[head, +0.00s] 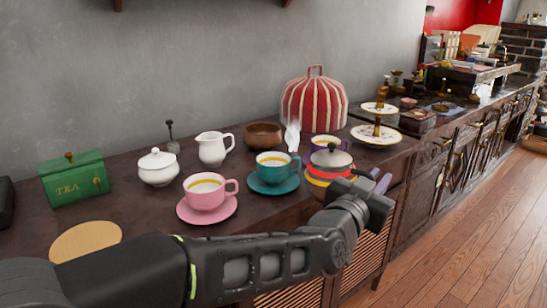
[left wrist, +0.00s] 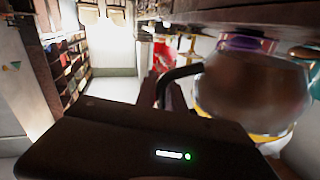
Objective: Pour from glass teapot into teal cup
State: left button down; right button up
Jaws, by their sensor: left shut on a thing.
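The teal cup (head: 272,160) stands upright on a teal saucer (head: 274,186) and holds a pale, yellowish liquid. Right of it is the teapot (head: 331,160), with a grey knobbed lid and red and yellow bands showing on its body. It looks about upright; I cannot tell whether its base touches the counter. My left gripper (head: 372,196) is at its near right side, shut on its handle. In the left wrist view the teapot's rounded, see-through body (left wrist: 255,90) and dark handle (left wrist: 180,74) show close up. The spout is not clear. My right gripper is out of view.
A pink cup (head: 205,192) on a pink saucer stands left of the teal cup, and a purple cup (head: 326,142) stands behind the teapot. A white jug (head: 214,150), sugar bowl (head: 158,169), brown bowl (head: 263,134) and striped cosy (head: 314,106) line the back. My left arm crosses the front.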

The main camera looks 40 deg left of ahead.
pick_arm(q)
jog(key=shift+a+r+n+p, duration=0.3)
jog(key=shift+r+n+p, duration=0.05)
jog(key=shift+r, duration=0.2)
jog(key=shift+a+r+n+p, duration=0.25)
jog(key=shift+r+n+p, duration=0.1)
jog(key=shift+r, duration=0.2)
jog(key=shift+w+a+r+n+p, duration=0.1)
jog(key=shift+a+r+n+p, duration=0.25)
jog(key=shift+r+p, duration=0.3)
jog(key=shift+s+a+r+n+p, duration=0.1)
jog(key=shift+a+r+n+p, duration=0.25)
jog(key=shift+r+p, duration=0.35)
jog(key=shift+w+a+r+n+p, duration=0.1)
jog(key=shift+a+r+n+p, duration=0.3)
jog(key=shift+r, duration=0.4)
jog(key=shift+a+r+n+p, duration=0.7)
jog(key=shift+a+r+p, duration=0.15)
jog(key=shift+r+p, duration=0.3)
dwell(2.6)
jog(key=d+f+m+b, duration=0.3)
jog(key=d+f+b, duration=0.1)
jog(key=f+b, duration=0.2)
jog(key=shift+d+f+m+b, duration=0.15)
jog(key=shift+f+m+b, duration=0.2)
jog(key=shift+f, duration=0.35)
